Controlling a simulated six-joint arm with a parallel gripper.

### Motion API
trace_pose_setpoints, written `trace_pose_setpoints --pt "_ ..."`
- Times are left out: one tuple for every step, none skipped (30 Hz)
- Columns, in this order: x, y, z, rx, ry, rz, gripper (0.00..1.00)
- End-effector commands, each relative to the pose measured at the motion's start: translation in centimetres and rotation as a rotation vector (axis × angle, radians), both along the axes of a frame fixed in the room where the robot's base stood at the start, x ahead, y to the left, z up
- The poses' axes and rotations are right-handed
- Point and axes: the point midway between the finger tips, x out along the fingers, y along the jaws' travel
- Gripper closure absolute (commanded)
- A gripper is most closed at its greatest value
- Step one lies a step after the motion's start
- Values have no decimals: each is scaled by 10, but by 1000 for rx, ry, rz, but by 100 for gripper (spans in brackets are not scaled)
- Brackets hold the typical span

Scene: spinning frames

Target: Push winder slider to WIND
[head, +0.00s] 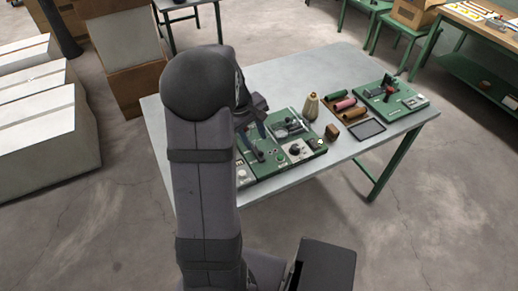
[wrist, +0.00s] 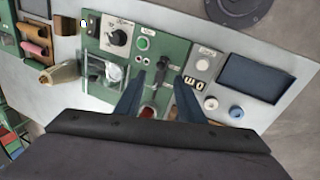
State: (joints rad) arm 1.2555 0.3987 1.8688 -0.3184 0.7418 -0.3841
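A green machine panel (wrist: 180,50) lies below my gripper in the wrist view; it also shows on the table in the head view (head: 290,160). A dark upright slider or lever (wrist: 161,73) stands on it, between the two fingers as seen from the wrist. I cannot tell whether the fingers touch it. My gripper (wrist: 158,80) is open, its blue-grey fingers apart with nothing held. In the head view, my gripper (head: 252,122) is over the panel's left part, partly hidden by my arm. No WIND label is readable.
A thread cone (head: 311,107), coloured spools (head: 345,103), an empty dark tray (head: 369,129) and another green device (head: 390,98) stand to the right. The table's front right is clear.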

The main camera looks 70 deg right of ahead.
Motion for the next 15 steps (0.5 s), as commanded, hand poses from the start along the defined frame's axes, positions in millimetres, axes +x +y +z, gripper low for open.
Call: trace_pose_setpoints --pt "0 0 0 2 3 14 65" --pt "0 0 0 4 4 19 65" --pt "0 0 0 4 4 23 65" --pt "0 0 0 5 5 25 65" --pt "0 1 0 5 5 26 65" --pt "0 0 -1 6 5 25 65" --pt "0 0 -2 6 5 25 65" --pt "0 0 -3 7 5 24 65" --pt "-1 0 -5 8 6 23 65" --pt "-1 0 -7 7 5 23 65" --pt "-1 -1 -10 7 5 23 65" --pt "-2 -2 -14 9 6 22 65" --pt "-3 -2 -17 10 5 22 65" --pt "-3 -3 -20 10 5 23 65" --pt "-4 -3 -26 10 5 23 65"
